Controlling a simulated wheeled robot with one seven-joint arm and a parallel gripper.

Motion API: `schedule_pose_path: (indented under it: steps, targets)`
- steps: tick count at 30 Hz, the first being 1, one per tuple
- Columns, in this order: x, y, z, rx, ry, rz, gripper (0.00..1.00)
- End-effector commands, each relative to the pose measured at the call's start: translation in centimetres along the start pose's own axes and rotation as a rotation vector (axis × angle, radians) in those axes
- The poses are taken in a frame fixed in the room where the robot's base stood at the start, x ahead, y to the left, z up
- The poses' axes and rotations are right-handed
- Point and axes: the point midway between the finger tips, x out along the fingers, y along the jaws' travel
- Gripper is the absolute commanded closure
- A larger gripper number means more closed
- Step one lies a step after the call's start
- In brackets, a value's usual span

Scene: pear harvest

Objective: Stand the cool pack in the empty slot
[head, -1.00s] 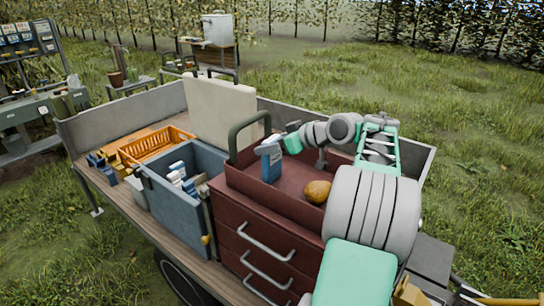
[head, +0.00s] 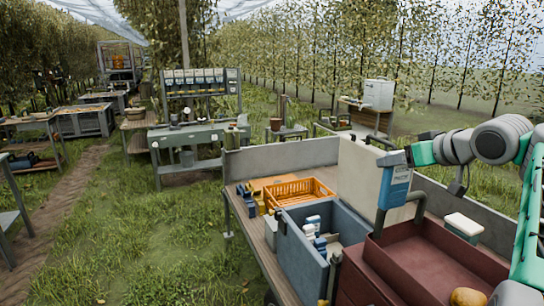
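The cool pack (head: 393,190) is blue with a pale label and is upright in the air. My gripper (head: 394,160), with teal parts, is shut on its top end. The pack is in front of a cream panel, above the left end of the red chest. A pale gap shows to the right of these packs. The box's inner floor and the exact slot are partly hidden by its walls.
The cream panel (head: 358,180) stands upright behind the box. The red chest (head: 385,270) has a grey handle and a yellow-brown fruit (head: 468,297) in its top tray. An orange crate (head: 298,192) sits behind the box. A white-topped container (head: 463,226) stands behind the chest.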

Motion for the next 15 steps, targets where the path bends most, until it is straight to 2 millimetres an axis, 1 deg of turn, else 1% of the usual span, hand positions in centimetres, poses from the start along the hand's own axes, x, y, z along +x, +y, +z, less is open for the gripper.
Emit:
schedule_pose_path:
  steps: [1, 3, 5, 6, 8, 11, 14, 15]
  targets:
    - [-0.4, -1.5, -1.6, -0.002, 0.002, 0.005, 1.0]
    - [-0.8, -3.1, -3.1, 0.005, 0.002, 0.018, 1.0]
    - [-1.1, -4.7, -4.2, 0.013, 0.003, 0.028, 1.0]
    - [-0.8, -5.6, -4.3, 0.02, 0.0, 0.035, 1.0]
    - [-0.1, -6.5, -3.8, 0.03, -0.002, 0.046, 1.0]
    - [1.7, -7.6, -2.3, 0.041, -0.003, 0.065, 1.0]
    - [4.0, -9.0, 0.0, 0.051, -0.003, 0.085, 1.0]
    - [5.0, -9.8, 1.3, 0.056, -0.005, 0.095, 1.0]
